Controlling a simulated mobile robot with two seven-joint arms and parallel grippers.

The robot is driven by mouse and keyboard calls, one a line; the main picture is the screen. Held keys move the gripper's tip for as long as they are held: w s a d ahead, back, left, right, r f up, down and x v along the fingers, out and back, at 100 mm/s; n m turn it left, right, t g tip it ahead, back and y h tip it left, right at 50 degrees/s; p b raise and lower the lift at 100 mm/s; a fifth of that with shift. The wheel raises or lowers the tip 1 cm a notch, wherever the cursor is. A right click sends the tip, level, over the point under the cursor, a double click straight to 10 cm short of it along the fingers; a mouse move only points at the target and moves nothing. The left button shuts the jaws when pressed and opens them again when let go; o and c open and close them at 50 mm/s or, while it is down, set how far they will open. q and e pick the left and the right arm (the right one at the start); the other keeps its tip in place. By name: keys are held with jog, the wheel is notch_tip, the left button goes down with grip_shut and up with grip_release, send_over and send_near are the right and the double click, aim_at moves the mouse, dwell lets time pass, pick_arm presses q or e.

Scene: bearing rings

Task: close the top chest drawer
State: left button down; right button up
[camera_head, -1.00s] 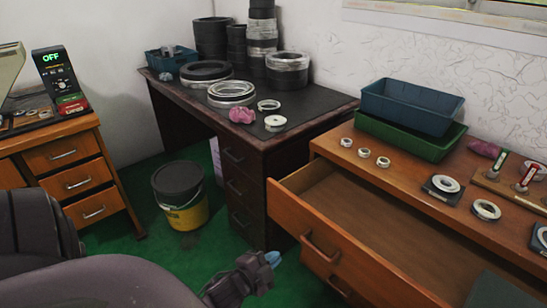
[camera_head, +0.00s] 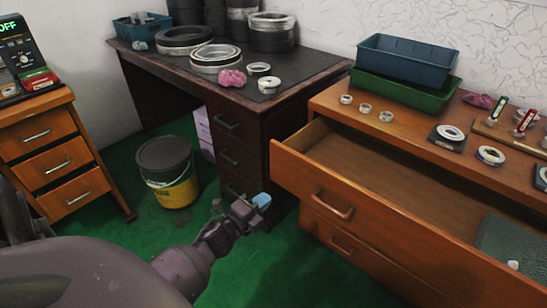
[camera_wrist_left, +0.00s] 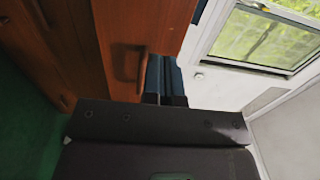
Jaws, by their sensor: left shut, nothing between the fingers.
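The top chest drawer (camera_head: 370,208) is brown wood and stands pulled far out from the chest (camera_head: 408,130), with its inside open to view. Its bar handle (camera_head: 332,206) is on the front face and also shows in the wrist view (camera_wrist_left: 128,65). My left gripper (camera_head: 262,200) is shut and empty, with blue fingertips. It is in front and to the left of the drawer front, apart from it in the head view. In the wrist view its fingers (camera_wrist_left: 164,80) appear beside the handle; contact cannot be told. My right gripper is not in view.
A lower drawer (camera_head: 345,245) is beneath. A dark green item (camera_head: 510,245) lies inside the top drawer at right. Green and blue bins (camera_head: 405,68) and several rings stand on the chest. A dark desk (camera_head: 240,100) and a yellow-black bucket (camera_head: 168,172) stand left. Green floor is clear in front.

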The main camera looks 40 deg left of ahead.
aim_at(298, 171)
pick_arm(q)
jog(key=w+b, duration=0.2)
jog(key=w, duration=0.9)
jog(key=shift+w+f, duration=0.15)
jog(key=shift+w, duration=0.95)
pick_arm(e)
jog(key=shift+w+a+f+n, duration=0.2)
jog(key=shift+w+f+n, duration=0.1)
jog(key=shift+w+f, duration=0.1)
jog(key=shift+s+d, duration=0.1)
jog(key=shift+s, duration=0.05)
